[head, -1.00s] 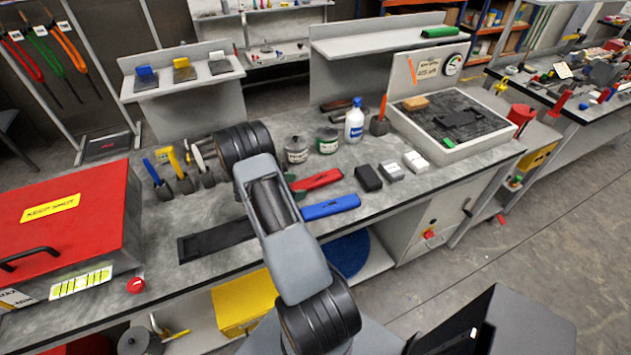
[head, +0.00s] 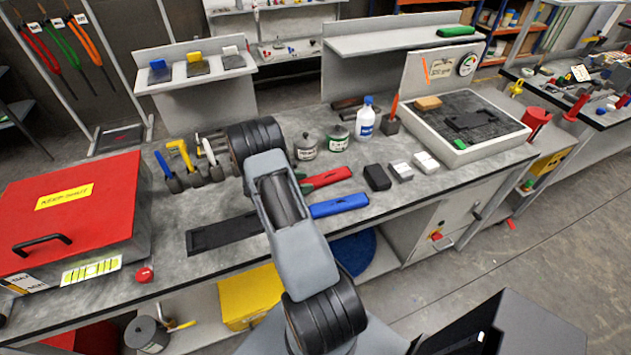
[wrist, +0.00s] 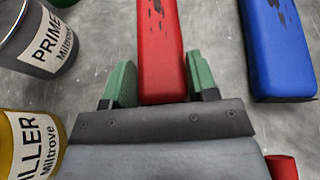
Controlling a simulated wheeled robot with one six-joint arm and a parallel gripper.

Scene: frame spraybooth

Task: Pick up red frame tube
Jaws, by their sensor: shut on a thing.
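The red frame tube (head: 328,178) lies along the bench, beside the blue frame tube (head: 338,206). In the wrist view the red tube (wrist: 161,45) runs between the two green fingers of my gripper (wrist: 161,84), one finger on each long side. My gripper is shut on it near its lower end in that view. The blue tube (wrist: 279,45) lies apart to the right. In the head view my arm hides most of the gripper and the left end of the red tube. I cannot tell any gap between the red tube and the bench.
A primer can (wrist: 38,38) and a yellow filler can (wrist: 30,145) stand close left of my gripper. Behind the tubes are the green-labelled can (head: 338,141) and white bottle (head: 366,120). A dark block (head: 377,177) stands to the right. A dark flat strip (head: 215,235) lies left.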

